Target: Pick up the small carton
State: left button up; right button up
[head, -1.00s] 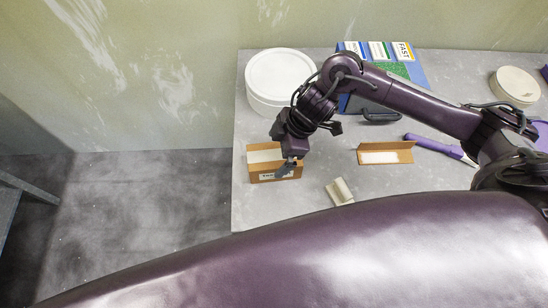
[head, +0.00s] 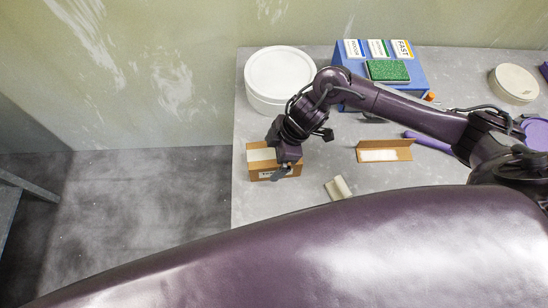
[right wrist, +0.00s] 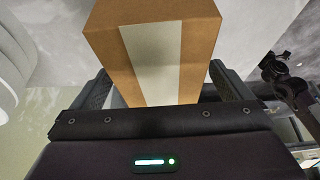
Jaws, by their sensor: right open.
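The small carton (head: 256,167) is a brown box with a pale tape strip along its top and a white label. It stands near the left edge of the table. My right gripper (head: 281,172) is down at the carton's right part in the head view and hides some of it. In the right wrist view the carton (right wrist: 150,45) lies between the two fingers of the open gripper (right wrist: 160,82), one finger on each side. I cannot tell whether either finger touches it. My left gripper is not in view.
A white round tub (head: 279,75) stands behind the carton. An open brown tray-like box (head: 385,150) and a small off-white piece (head: 338,188) lie to the right. A blue box (head: 418,72) with a green pad (head: 388,70) is at the back. The table's left edge is close.

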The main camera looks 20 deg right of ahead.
jog(key=c, duration=1.1)
